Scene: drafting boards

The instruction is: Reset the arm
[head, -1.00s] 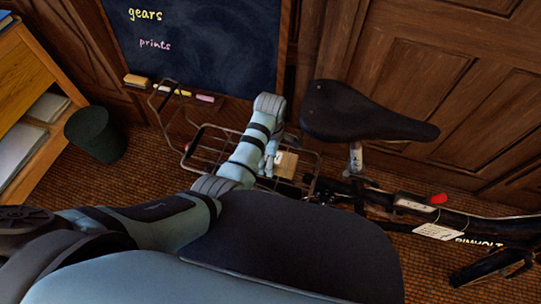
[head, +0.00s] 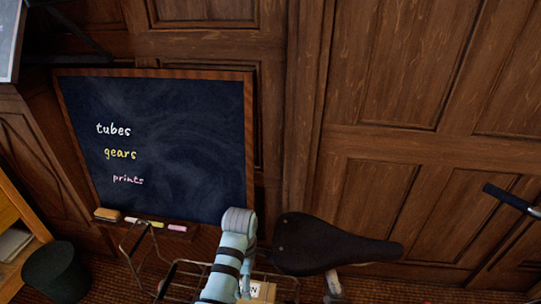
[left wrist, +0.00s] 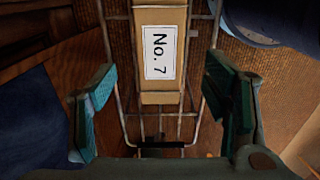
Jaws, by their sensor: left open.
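My left arm (head: 228,262) rises from the bottom edge in the head view, over the bicycle's wire carrier. My left gripper (left wrist: 160,95) is open in the left wrist view, its two teal fingers wide apart and nothing between their pads. A cardboard box (left wrist: 160,18) with a white "No. 7" label lies in the wire carrier (left wrist: 122,115) beyond the fingers, with a gap on both sides. The box also shows in the head view (head: 262,291), partly behind the arm. My right gripper is not in view.
A bicycle saddle (head: 335,245) stands right beside the arm. A chalkboard (head: 180,150) reading "tubes, gears, prints" leans behind, with an eraser (head: 108,214) and chalks on its ledge. A dark bin (head: 55,272) stands at lower left. Wooden panelling (head: 400,70) closes off the back.

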